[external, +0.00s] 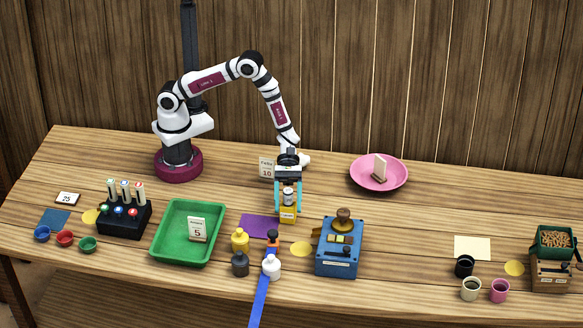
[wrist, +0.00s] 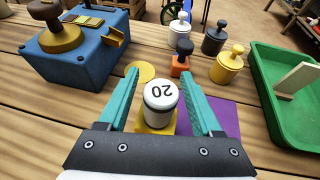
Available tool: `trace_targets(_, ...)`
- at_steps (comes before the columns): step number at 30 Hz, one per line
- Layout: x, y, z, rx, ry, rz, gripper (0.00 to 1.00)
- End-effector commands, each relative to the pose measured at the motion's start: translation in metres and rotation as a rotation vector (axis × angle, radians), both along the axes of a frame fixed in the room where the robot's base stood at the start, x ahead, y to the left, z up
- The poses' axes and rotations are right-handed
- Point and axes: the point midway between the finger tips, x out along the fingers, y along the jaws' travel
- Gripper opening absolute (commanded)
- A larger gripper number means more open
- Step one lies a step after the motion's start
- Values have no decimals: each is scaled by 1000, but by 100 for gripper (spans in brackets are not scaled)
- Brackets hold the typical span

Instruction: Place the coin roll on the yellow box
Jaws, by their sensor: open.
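My gripper (external: 288,206) points down over the box. Its teal fingers are open on either side of the roll, with visible gaps in the wrist view (wrist: 160,73). The roll hides much of the box's top.
A purple mat (external: 258,226) lies beside the box. Yellow (external: 240,240), dark (external: 240,263) and white (external: 272,267) knobbed weights stand in front. A blue device (external: 338,259) is to the right, a green tray (external: 160,243) to the left. A price card (external: 266,168) stands behind.

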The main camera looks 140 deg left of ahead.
Motion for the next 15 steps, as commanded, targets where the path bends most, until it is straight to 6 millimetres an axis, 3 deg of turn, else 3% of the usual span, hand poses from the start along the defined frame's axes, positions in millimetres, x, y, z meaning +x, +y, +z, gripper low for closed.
trace_targets(5,-3,3,5,1,0,2,66)
trace_targets(15,-70,51,39,2,-1,5,66)
